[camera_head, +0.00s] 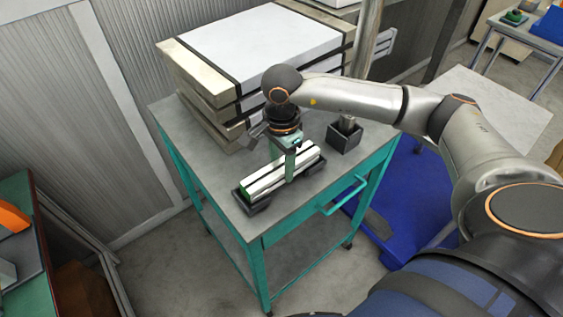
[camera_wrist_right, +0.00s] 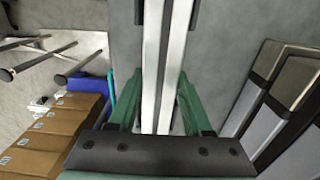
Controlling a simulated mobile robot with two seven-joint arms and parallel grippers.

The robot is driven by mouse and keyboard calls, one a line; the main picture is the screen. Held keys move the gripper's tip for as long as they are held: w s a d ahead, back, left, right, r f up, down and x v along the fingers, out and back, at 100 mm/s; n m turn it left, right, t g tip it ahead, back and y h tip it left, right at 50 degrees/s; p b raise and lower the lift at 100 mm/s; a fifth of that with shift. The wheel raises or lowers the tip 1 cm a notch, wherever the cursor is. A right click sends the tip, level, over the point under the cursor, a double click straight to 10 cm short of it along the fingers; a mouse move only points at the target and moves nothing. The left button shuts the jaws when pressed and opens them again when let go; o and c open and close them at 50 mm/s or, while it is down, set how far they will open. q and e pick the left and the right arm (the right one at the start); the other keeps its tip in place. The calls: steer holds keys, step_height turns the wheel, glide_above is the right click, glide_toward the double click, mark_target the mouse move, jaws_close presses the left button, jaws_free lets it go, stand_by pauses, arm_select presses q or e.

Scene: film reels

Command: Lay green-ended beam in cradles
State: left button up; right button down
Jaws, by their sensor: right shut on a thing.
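The beam (camera_head: 268,180) is a pale bar with dark lengthwise stripes and a green end at the near left. It lies level over the grey cart top, its near end at a dark cradle (camera_head: 256,207). A dark cradle shows at its far end too, partly hidden; I cannot tell whether the beam touches either base. My right gripper (camera_head: 290,170) points down, its green fingers shut across the beam's middle. In the right wrist view the beam (camera_wrist_right: 165,65) runs between the fingers (camera_wrist_right: 160,95), with dark cradle sides beside it at the top. My left gripper is not in view.
The cart (camera_head: 220,205) has a grey top, a green frame and a side handle. A dark block with a metal post (camera_head: 345,136) stands right of the beam. A stack of large slabs (camera_head: 245,50) fills the back. The front left of the top is clear.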

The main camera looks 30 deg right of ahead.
mark_target(281, 165)
steer(key=shift+f, duration=0.1)
steer(key=shift+f, duration=0.1)
steer(key=shift+f+b, duration=0.45)
steer(key=shift+b, duration=0.25)
steer(key=shift+c, duration=1.7)
jaws_free()
steer(key=shift+r, duration=0.1)
steer(key=shift+r+p, duration=0.2)
steer(key=shift+p, duration=0.2)
step_height(281, 165, up, 12)
steer(key=shift+r+b, duration=0.25)
steer(key=shift+b, duration=0.05)
